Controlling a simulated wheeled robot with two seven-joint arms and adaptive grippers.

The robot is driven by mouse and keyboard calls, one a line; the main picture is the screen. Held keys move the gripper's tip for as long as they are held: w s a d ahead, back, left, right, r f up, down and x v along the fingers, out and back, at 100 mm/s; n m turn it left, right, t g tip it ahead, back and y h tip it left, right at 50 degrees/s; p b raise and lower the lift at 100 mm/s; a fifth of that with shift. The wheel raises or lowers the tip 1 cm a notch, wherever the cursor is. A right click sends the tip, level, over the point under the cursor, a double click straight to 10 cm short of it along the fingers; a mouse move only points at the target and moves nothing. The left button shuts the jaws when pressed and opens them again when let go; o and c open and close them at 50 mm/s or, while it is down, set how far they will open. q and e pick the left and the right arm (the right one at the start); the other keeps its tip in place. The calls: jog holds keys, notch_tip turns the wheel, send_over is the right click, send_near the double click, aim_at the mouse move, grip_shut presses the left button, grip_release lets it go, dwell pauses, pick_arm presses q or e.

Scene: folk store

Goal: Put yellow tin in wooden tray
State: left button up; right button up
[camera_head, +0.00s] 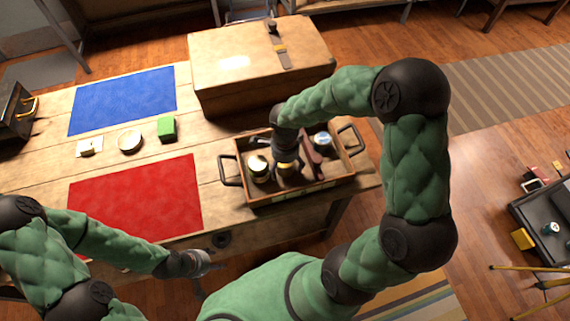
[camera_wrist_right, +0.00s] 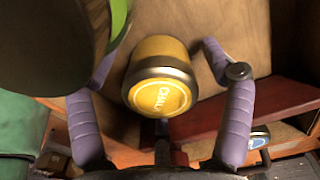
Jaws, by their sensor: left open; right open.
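The yellow tin (camera_wrist_right: 160,92), its lid marked "CHALK", sits between the two spread fingers of my right gripper (camera_wrist_right: 162,55) in the right wrist view. The wooden tray (camera_head: 305,191), with dark handles at both ends, stands at the table's right end in the head view. My right gripper (camera_head: 286,158) reaches down into it from above. It is open around the tin and largely hides it there. I cannot tell whether the tin rests on the tray floor. My left gripper (camera_head: 203,262) is open and empty by the table's front edge.
A tin with a pale lid (camera_head: 258,167) and a dark red object (camera_head: 312,157) are also in the tray. A wooden chest (camera_head: 258,65) stands close behind. A green box (camera_head: 166,128), blue mat (camera_head: 124,99) and red mat (camera_head: 137,198) lie left.

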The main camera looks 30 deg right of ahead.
jog(key=shift+r+p, duration=0.25)
jog(key=shift+p, duration=0.05)
notch_tip(320, 180, up, 12)
jog(key=p, duration=0.3)
